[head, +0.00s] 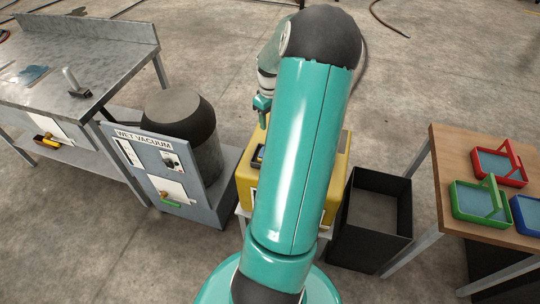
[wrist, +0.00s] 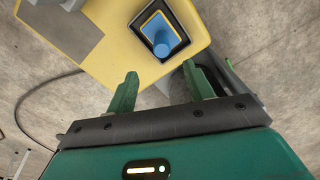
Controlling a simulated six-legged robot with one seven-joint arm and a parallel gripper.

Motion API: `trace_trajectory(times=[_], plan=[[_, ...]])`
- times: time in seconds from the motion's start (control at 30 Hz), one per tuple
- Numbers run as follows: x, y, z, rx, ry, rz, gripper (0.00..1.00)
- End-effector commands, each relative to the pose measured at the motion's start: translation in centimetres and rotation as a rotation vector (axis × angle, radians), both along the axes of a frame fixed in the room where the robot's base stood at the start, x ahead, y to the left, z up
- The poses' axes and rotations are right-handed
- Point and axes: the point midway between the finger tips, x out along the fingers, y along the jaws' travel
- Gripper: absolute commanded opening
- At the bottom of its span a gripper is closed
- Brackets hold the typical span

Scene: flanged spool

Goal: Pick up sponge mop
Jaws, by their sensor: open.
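No object that I can clearly tell as a sponge mop shows in either view. My gripper (wrist: 161,76) is open, its two green fingers apart with nothing between them. In the head view my gripper (head: 262,106) hangs beyond my upper arm, over the yellow box's far side. The yellow box (head: 244,184) is partly hidden by my arm. In the wrist view the yellow box (wrist: 115,55) lies ahead of the fingers. A blue round piece (wrist: 161,38) sits in its dark-framed square opening, apart from the fingers.
A grey wet vacuum (head: 160,160) stands left of the box, and an open black bin (head: 373,205) right of it. A metal bench (head: 60,50) holds a small tool (head: 75,82). A wooden table (head: 460,150) holds red, green and blue trays. The floor behind is mostly clear.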

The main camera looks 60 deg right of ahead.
Motion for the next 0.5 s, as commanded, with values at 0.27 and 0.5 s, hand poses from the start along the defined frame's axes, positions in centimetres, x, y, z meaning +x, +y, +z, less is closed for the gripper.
trace_trajectory(times=[0.27, 0.5], plan=[[-0.1, 0.1, -5.3, 0.003, 0.000, 0.000, 0.52], [-0.3, 0.2, -7.2, 0.002, 0.000, 0.001, 0.52]])
